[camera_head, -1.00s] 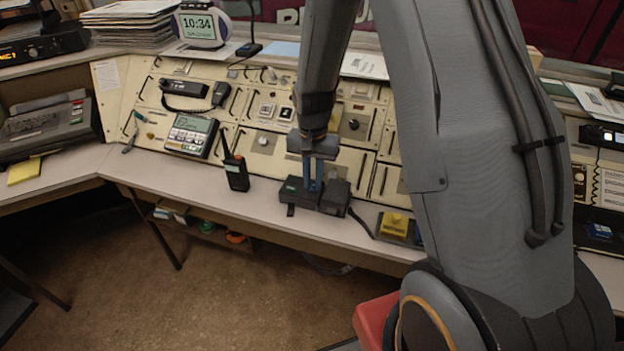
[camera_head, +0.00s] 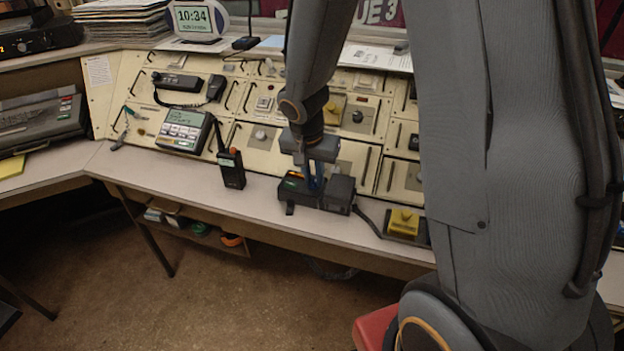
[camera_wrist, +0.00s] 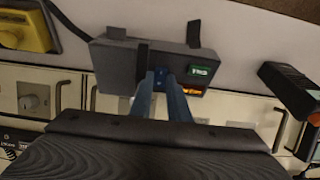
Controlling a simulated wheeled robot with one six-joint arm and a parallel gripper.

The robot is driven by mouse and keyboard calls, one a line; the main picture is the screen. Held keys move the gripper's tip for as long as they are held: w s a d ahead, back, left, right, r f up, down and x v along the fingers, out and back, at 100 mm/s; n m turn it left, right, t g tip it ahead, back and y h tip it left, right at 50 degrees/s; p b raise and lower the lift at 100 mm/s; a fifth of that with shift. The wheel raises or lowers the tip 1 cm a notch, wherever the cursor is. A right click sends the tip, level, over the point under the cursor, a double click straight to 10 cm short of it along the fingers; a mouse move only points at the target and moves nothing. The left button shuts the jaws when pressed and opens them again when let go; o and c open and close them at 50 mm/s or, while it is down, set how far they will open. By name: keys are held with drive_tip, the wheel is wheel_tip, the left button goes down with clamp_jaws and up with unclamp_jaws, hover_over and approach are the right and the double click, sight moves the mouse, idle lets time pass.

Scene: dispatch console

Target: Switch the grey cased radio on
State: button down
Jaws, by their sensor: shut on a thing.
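The grey cased radio (camera_head: 338,197) is a dark box on the desk's front strip, right of the handheld radio. In the wrist view the grey cased radio (camera_wrist: 120,62) has a strap over its top, a small green display (camera_wrist: 200,71) and an orange-red lit strip (camera_wrist: 190,91) near one end. My gripper (camera_head: 313,184) points down at it. In the wrist view my gripper (camera_wrist: 162,76) has its two blue fingers close together at a small blue part on the radio's face. The fingers hide much of that part, so its position is unclear.
A black handheld radio (camera_head: 231,170) stands left of the grey one. A yellow-topped box (camera_head: 403,222) sits to the right, with a black cable between. A desk phone unit (camera_head: 184,131) rests on the sloped panel behind. The desk's front edge is close.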

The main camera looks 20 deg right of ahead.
sight(311, 192)
drive_tip(key=shift+w+a, duration=0.1)
drive_tip(key=c, duration=1.7)
unclamp_jaws()
drive_tip(key=shift+v, duration=3.95)
drive_tip(key=s+n, duration=0.2)
drive_tip(key=s, duration=0.3)
drive_tip(key=s+n+g+y, duration=0.1)
drive_tip(key=s+n, duration=0.1)
drive_tip(key=s, duration=0.3)
drive_tip(key=s+n+g, duration=0.1)
drive_tip(key=s+n, duration=0.2)
drive_tip(key=s, duration=0.3)
drive_tip(key=shift+d+f+y, duration=0.25)
drive_tip(key=shift+d+y, duration=0.1)
drive_tip(key=shift+y, duration=0.05)
